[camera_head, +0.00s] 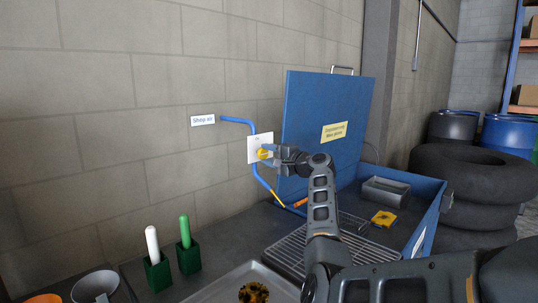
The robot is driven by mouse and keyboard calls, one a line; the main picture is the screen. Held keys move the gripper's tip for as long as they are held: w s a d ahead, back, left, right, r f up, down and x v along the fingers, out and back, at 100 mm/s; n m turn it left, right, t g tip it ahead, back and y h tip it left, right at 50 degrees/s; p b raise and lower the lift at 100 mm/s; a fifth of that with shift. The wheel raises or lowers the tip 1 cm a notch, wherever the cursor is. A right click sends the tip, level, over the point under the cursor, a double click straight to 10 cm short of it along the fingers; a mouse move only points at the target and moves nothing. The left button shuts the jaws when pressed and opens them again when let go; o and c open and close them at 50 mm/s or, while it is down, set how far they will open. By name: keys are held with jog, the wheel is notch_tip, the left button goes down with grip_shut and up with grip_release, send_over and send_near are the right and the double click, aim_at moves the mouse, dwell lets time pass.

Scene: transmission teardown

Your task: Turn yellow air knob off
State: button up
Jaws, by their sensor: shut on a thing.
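The yellow air knob (263,154) sits on a white plate (253,148) fixed to the block wall, in the middle of the head view. A blue air hose (238,120) runs to the plate from the left and goes on down below it. My gripper (268,153) reaches in from the right and is shut on the knob. The fingers cover part of the knob, so its exact turn is hard to tell. Small lettering at the top of the plate is too small to read.
A "Shop air" sign (203,120) hangs left of the plate. A blue raised lid (312,140) stands close to the right of my gripper. Below are a rack (285,252), a tray (210,294) and green holders (158,272). The wall at left is clear.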

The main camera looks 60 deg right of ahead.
jog(key=o, duration=1)
jog(key=shift+o, duration=0.2)
jog(key=b+v, duration=0.1)
jog(key=v, duration=0.6)
jog(key=shift+s, duration=0.4)
jog(key=shift+a, duration=0.1)
